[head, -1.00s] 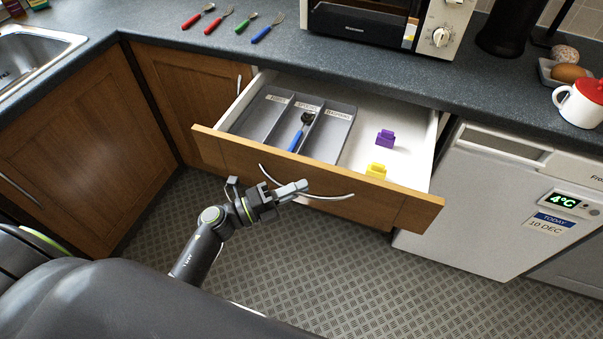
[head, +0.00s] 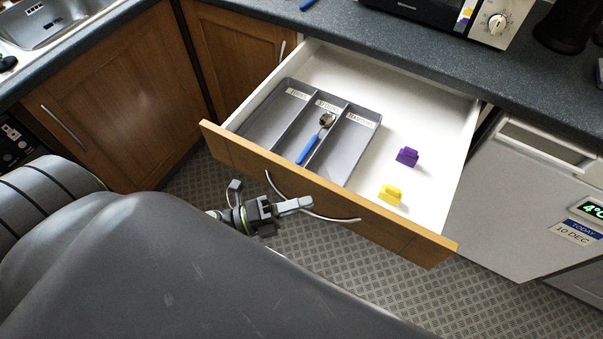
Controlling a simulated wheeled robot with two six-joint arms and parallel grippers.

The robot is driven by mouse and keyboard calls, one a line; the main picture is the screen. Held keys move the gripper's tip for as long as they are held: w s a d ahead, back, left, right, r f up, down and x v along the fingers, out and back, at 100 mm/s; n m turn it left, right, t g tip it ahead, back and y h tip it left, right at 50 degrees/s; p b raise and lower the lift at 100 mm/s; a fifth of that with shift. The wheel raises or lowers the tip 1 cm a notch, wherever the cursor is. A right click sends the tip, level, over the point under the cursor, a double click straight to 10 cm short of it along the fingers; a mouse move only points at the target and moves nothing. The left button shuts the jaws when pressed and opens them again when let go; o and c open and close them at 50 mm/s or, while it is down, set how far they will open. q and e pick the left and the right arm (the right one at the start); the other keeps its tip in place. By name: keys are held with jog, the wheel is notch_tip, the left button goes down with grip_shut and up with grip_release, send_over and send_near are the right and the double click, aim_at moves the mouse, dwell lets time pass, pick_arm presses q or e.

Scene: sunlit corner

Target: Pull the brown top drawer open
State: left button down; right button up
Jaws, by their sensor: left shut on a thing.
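The brown top drawer (head: 235,152) stands well out from under the dark worktop, and its white inside shows. Its curved metal handle (head: 335,219) runs along the front. My left gripper (head: 290,207) is shut on the handle, near the handle's left part. Inside the drawer, a grey cutlery tray (head: 347,150) with labelled compartments lies at the left. A blue-handled spoon (head: 308,149) lies in its middle compartment. A purple block (head: 407,157) and a yellow block (head: 390,195) sit on the white drawer floor to the right. My right gripper is not in view.
A brown cupboard door (head: 110,110) stands to the left, below the sink (head: 50,25). A white appliance (head: 520,200) with a display is to the right of the drawer. A microwave (head: 490,25) stands on the worktop. Patterned floor (head: 310,255) shows below the drawer front.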

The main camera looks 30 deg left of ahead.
pick_arm(q)
jog(key=c, duration=1.4)
grip_release()
jog(key=b+v, duration=0.4)
jog(key=v, duration=1.3)
jog(key=shift+s+a, duration=0.15)
jog(key=shift+s, duration=0.05)
